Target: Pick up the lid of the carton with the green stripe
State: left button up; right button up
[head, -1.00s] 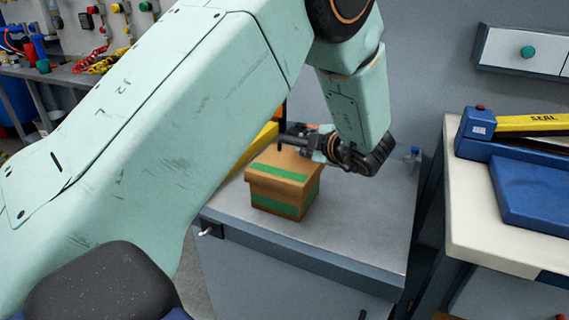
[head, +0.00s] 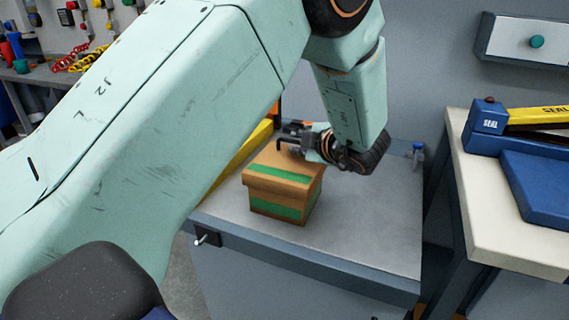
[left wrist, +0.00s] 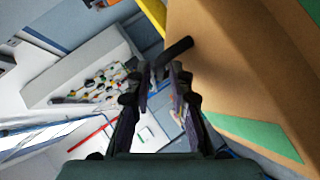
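The cardboard carton (head: 277,211) with the green stripe stands upright on the grey cabinet top. In the left wrist view the carton's brown cardboard (left wrist: 215,60) fills the right side, close to the fingers. My left gripper (head: 283,136) is at the lid's back edge, its fingers pointing left. In the left wrist view its fingers (left wrist: 164,75) are apart with a gap between them. My right gripper is not in view.
The grey cabinet top (head: 370,225) is clear right of the carton. A yellow object (head: 240,155) is behind it on the left, partly hidden by my arm. A small bottle (head: 418,154) stands at the back right. A white table (head: 480,215) with a blue sealer is to the right.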

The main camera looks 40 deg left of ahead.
pick_arm(q)
jog(key=shift+w+a+f, duration=0.1)
jog(key=shift+a+f, duration=0.05)
jog(key=shift+a, duration=0.25)
jog(key=shift+d, duration=0.3)
jog(key=shift+c, duration=1.2)
jog(key=shift+a, duration=0.1)
grip_shut()
